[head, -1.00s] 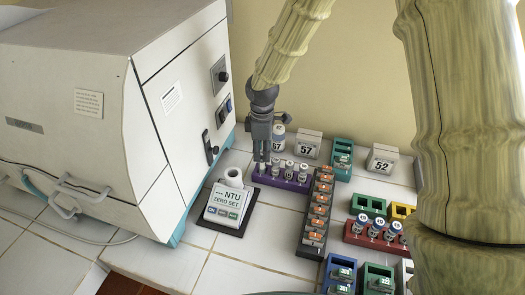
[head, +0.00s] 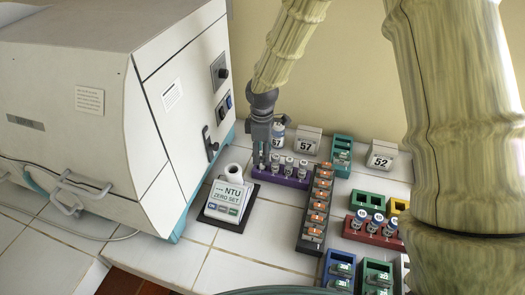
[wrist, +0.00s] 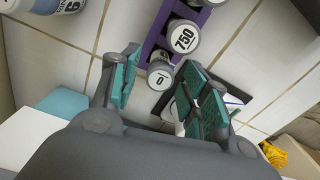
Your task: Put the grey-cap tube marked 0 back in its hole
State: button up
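The grey-cap tube marked 0 (wrist: 160,77) is in the wrist view, at the near end of the purple rack (wrist: 155,32). It appears to stand in the rack's end hole, but its lower part is hidden. My gripper (wrist: 161,62) has its teal fingers on either side of this cap, with a gap showing at the left finger. In the head view my gripper (head: 262,163) points down over the left end of the purple rack (head: 292,182), hiding most of the tube there.
The NTU meter (head: 229,203) sits just left of the rack, and the large white machine (head: 110,110) is further left. A dark rack with orange-labelled items (head: 315,215) adjoins the right end. Behind are a white bottle (head: 278,134) and a block marked 57 (head: 307,142).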

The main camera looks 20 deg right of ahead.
notch_tip(320, 180, up, 13)
jog(key=b, duration=0.2)
dwell(0.6)
jog(key=shift+f, duration=0.1)
dwell(0.7)
